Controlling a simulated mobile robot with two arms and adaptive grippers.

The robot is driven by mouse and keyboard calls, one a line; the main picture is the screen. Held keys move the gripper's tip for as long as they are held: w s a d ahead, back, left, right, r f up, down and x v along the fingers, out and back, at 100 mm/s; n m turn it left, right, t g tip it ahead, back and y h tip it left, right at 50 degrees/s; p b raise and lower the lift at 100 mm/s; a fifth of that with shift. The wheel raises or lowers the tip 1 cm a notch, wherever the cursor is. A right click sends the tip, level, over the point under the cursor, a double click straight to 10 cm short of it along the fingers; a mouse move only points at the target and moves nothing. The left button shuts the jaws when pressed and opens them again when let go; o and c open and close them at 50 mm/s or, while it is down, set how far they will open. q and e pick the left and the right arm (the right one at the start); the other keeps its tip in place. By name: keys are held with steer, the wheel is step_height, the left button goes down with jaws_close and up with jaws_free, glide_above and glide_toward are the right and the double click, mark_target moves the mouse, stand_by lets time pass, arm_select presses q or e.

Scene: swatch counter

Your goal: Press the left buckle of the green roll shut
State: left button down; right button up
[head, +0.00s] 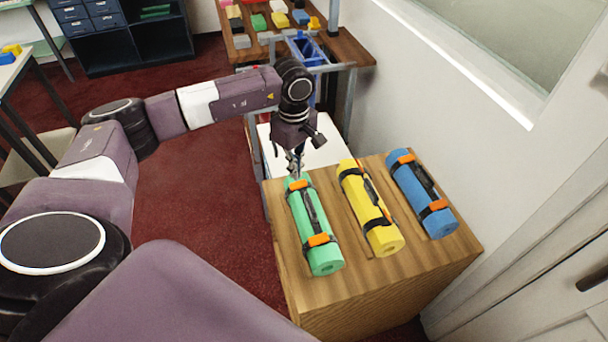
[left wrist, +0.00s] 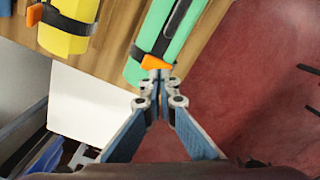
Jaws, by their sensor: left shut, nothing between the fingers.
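The green roll (head: 307,218) lies on the wooden counter (head: 345,270), with a dark strap and an orange buckle near each end. The far buckle (head: 299,185) is right by my left gripper (head: 297,174); the near buckle (head: 318,240) is clear of it. My left gripper is shut and empty, pointing down at the roll's far end. In the left wrist view its fingertips (left wrist: 157,82) are at the edge of the orange far buckle (left wrist: 156,63). I cannot tell whether they touch, or whether that buckle is fully closed. My right gripper is not in view.
A yellow roll (head: 362,200) and a blue roll (head: 415,185) lie to the right on the same counter, also strapped. A wall stands beyond the blue roll. Behind are a white surface (head: 325,150) and a table with coloured blocks (head: 258,22).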

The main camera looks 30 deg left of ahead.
arm_select(q)
step_height(320, 180, up, 5)
steer(key=shift+f+p, duration=0.1)
steer(key=shift+p, duration=1.1)
